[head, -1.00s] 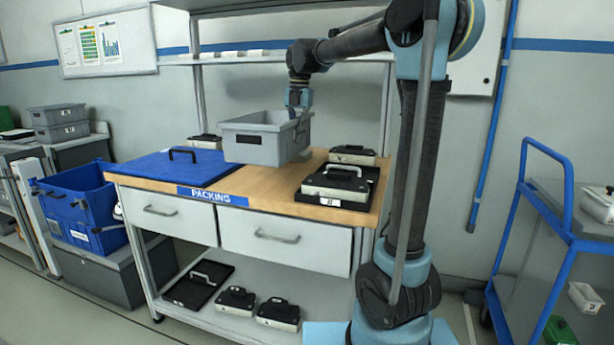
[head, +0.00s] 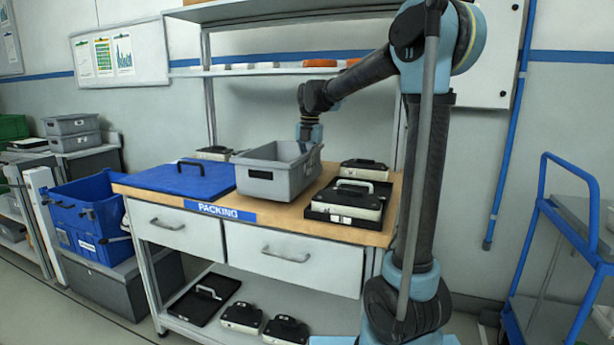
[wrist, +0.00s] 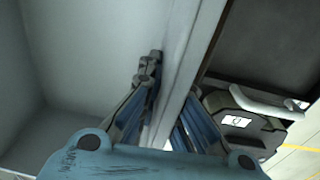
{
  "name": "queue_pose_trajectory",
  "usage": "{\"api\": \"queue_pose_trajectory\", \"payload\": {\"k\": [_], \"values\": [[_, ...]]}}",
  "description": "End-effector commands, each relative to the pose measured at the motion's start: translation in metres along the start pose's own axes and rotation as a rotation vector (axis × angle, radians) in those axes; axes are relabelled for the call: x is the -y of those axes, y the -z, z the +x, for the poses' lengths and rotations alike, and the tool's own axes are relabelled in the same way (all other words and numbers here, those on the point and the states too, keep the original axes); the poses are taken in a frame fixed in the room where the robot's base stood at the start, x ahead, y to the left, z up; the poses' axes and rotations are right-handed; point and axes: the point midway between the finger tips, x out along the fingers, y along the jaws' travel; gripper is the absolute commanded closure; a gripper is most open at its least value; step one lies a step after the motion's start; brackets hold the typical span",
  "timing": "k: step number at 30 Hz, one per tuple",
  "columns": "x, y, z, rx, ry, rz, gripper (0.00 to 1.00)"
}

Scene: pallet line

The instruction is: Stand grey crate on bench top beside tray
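The grey crate (head: 268,183) is upright at the bench top (head: 290,212), between the blue lid and the black tray (head: 320,215). Its base looks on the wood or very close to it; I cannot tell which. The tray lies just right of the crate and carries a black-and-cream case (head: 350,200). My gripper (head: 309,143) is at the crate's far right rim. In the wrist view my gripper (wrist: 168,100) straddles the crate wall (wrist: 187,60), one finger inside and one outside, and looks closed on it. The fingertips are partly hidden in the head view.
A blue lid (head: 185,180) covers the bench's left part. Small cases stand behind the crate (head: 214,152) and behind the tray (head: 364,168). A shelf (head: 270,71) runs above. A blue bin (head: 90,215) stands left, a blue trolley (head: 550,225) right.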

Motion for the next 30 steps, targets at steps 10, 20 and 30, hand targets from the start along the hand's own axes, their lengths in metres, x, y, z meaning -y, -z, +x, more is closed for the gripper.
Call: {"api": "queue_pose_trajectory", "payload": {"k": [10, 20, 30], "values": [[0.001, -0.001, 0.023, 0.0, 0.0, 0.0, 1.0], [0.001, -0.001, 0.024, 0.0, 0.0, 0.0, 0.75], [0.001, -0.001, 0.021, 0.0, 0.0, 0.0, 0.75]]}}
